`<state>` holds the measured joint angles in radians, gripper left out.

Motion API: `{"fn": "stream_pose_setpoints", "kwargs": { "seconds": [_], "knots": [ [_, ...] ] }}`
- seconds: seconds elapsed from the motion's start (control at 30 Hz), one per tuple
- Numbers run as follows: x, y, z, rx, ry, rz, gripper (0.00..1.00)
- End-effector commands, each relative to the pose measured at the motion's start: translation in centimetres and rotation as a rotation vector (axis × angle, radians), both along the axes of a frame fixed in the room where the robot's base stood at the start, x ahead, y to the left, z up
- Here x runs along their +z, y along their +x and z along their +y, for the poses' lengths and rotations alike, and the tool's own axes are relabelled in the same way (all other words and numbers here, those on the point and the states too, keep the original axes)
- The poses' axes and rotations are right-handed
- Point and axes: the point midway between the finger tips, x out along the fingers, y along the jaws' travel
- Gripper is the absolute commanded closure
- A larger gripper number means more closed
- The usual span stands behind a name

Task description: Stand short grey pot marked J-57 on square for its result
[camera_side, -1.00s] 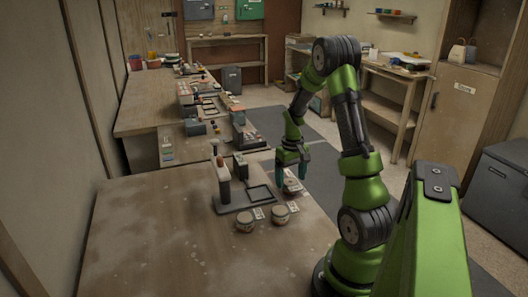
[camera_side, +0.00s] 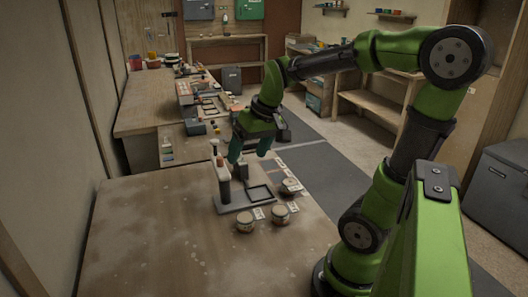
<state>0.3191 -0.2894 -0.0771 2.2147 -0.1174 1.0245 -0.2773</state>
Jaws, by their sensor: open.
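Three small squat pots stand on the near table: a front left pot (camera_side: 245,226), a front right pot (camera_side: 280,215) and a back right pot (camera_side: 290,186). Each has a pale tag beside it, too small to read, so I cannot tell which is J-57. A dark square outline (camera_side: 260,194) lies on the grey base of a small stand (camera_side: 223,190), left of the back right pot. It appears empty. My gripper (camera_side: 250,154) is open, fingers down, above and behind the stand, apart from the pots. It partly hides a dark block (camera_side: 242,172).
The upright post of the stand rises left of the square. A farther bench (camera_side: 150,112) holds several boxes and trays behind my gripper. The left and front of the near table (camera_side: 140,235) are clear.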

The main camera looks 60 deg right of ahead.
Motion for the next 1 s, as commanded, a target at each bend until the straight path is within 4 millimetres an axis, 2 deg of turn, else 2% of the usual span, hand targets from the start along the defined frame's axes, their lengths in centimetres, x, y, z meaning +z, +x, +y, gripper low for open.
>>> {"fn": "stream_pose_setpoints", "kwargs": {
  "seconds": [0.03,0.1,0.2,0.3,0.47,1.0],
  "knots": [
    [0.9,-0.8,3.1,0.038,0.009,-0.059,0.19],
    [1.6,-1.9,6.4,0.069,0.032,-0.125,0.19],
    [2.1,-3.6,9.8,0.105,0.066,-0.196,0.19],
    [2.2,-4.8,11.8,0.127,0.094,-0.241,0.19],
    [2.1,-5.6,12.9,0.137,0.113,-0.266,0.19],
    [2.2,-5.6,12.9,0.136,0.112,-0.266,0.19]
  ]
}}
